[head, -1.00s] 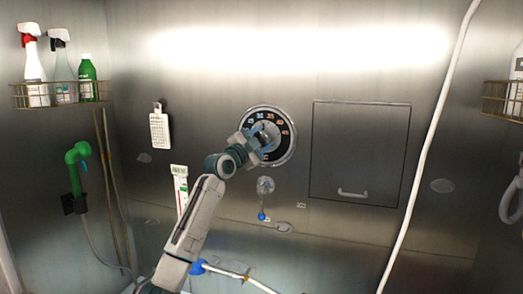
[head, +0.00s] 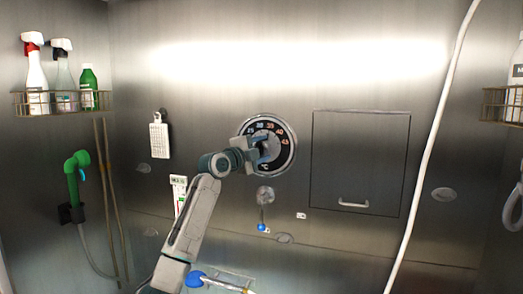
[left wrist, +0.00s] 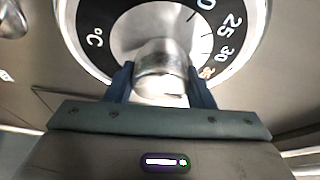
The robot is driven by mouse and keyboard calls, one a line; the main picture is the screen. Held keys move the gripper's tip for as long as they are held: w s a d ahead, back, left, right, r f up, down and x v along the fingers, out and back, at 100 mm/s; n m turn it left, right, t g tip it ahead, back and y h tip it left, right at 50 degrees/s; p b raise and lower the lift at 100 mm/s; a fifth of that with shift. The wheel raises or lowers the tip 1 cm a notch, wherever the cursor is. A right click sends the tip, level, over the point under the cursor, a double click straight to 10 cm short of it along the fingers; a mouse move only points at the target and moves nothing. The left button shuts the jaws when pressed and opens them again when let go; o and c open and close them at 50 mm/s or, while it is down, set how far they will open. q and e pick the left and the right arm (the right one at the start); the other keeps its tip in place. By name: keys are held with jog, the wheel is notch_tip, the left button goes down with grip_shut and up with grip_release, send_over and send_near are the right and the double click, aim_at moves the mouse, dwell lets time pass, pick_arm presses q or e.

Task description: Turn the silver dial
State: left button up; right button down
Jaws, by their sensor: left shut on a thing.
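The silver dial (left wrist: 160,58) is a round metal knob at the middle of a black ring (head: 288,158) with white and orange temperature numbers and a °C mark, set in the back steel wall. My left gripper (head: 262,148) is at the dial and covers part of its face in the head view. In the left wrist view the two blue-grey fingers of my left gripper (left wrist: 160,84) stand on either side of the knob and are shut on it. My right gripper is not in view.
A small lever with a blue tip (head: 262,227) sits below the dial. A square panel with a handle (head: 360,160) is to the right, and a white hose (head: 432,140) hangs beyond it.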

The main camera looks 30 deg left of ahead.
pick_arm(q)
jog(key=o, duration=1)
jog(key=shift+c, duration=0.2)
jog(key=shift+s+f, duration=0.1)
jog(key=shift+s, duration=0.05)
jog(key=s+a+b, duration=0.1)
jog(key=s+b, duration=0.4)
jog(key=s, duration=0.5)
jog(key=shift+s+a+f+b, duration=0.15)
jog(key=shift+a+f+b, duration=0.15)
jog(key=shift+f+b, duration=0.15)
